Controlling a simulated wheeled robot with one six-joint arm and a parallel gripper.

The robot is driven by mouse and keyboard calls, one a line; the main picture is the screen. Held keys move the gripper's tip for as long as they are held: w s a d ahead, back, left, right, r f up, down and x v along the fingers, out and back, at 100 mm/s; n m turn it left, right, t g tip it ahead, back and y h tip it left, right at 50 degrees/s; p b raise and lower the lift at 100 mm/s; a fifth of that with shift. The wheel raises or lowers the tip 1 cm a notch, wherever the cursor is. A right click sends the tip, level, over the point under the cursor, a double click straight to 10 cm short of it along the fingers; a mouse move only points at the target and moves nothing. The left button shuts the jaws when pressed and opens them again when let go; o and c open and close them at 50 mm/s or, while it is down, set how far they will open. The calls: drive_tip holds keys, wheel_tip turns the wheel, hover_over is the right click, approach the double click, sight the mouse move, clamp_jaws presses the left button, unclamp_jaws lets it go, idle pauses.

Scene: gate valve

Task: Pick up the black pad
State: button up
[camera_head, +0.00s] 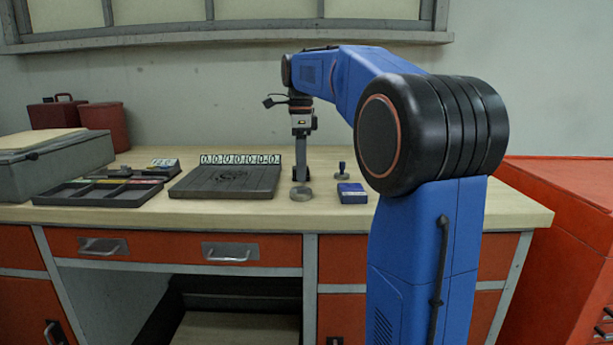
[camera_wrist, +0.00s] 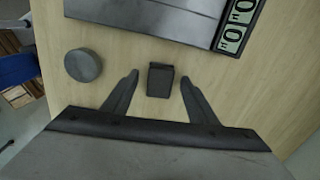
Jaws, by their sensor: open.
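The black pad (camera_wrist: 160,80) is a small dark block lying on the wooden bench top in the wrist view. It lies between the two fingertips of my gripper (camera_wrist: 158,78), with bare wood showing on both sides of it. My gripper is open and holds nothing. In the head view my gripper (camera_head: 301,172) points down at the bench top, just right of the dark grey plate. I cannot make out the pad there; the gripper seems to hide it.
A round grey disc (camera_wrist: 82,65) lies just left of the fingers. The dark plate (camera_head: 226,181) with a number strip (camera_head: 240,159) is close by. A blue box (camera_head: 351,193) and a small blue stamp (camera_head: 342,170) stand to the right. A compartment tray (camera_head: 97,193) lies left.

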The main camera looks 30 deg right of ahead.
drive_tip(key=c, duration=1.2)
drive_tip(key=shift+o, duration=0.2)
wheel_tip(320, 180, up, 10)
drive_tip(key=o, duration=0.5)
drive_tip(key=shift+c, duration=0.2)
drive_tip(key=c, duration=0.3)
